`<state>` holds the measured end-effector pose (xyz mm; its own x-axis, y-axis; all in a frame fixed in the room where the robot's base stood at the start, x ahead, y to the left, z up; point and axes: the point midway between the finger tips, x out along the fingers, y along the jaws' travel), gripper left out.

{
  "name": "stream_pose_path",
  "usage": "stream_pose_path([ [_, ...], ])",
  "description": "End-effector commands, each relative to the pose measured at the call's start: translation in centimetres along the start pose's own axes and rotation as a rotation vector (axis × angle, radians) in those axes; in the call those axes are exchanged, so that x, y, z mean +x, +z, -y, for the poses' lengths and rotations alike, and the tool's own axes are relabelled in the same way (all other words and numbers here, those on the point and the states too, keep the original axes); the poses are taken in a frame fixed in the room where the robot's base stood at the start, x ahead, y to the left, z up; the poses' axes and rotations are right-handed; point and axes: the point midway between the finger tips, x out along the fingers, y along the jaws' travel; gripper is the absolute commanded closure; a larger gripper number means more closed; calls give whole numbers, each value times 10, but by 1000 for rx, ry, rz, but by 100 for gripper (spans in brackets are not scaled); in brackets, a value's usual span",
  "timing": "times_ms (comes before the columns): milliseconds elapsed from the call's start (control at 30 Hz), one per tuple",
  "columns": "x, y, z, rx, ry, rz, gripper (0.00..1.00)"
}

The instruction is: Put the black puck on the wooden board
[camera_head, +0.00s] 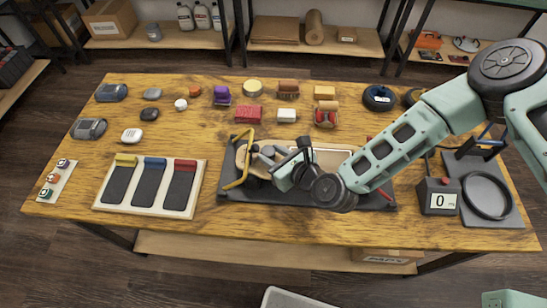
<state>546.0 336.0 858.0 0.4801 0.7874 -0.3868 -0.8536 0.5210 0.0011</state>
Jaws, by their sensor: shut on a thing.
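A small black rounded puck (149,114) lies on the left part of the table, between a grey one and a white one. A wooden board (241,153) lies in a dark tray-like holder (228,193) at the table's middle, mostly hidden by my arm. My gripper (263,158) is low over the board's left part, pointing left. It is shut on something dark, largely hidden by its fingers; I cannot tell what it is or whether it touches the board.
A yellow clamp frame (237,183) stands close left of my gripper. A pad tray (151,207) is at front left. Several small coloured items lie behind the holder. A scale (438,197) stands at right.

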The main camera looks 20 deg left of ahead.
Motion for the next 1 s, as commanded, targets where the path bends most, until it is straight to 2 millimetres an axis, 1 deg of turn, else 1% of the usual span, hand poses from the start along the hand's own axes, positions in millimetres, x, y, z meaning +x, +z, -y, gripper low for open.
stream_pose_path([
  [33, 3, -5, 0, -2, 1, 3, 91],
  [267, 2, -3, 0, -1, 0, 4, 91],
  [400, 4, -8, 0, 0, -1, 3, 91],
  [433, 3, -7, 0, 0, -1, 3, 63],
  [467, 3, -6, 0, 0, -1, 4, 55],
  [500, 3, -6, 0, -1, -1, 4, 44],
  [767, 3, -6, 0, -1, 0, 4, 44],
  [867, 2, -2, 0, -2, 0, 4, 44],
  [900, 0, 0, 0, -3, 0, 4, 44],
  [933, -3, -3, 0, 0, 0, 3, 44],
  [1000, -13, -5, 1, 2, 0, 2, 44],
])
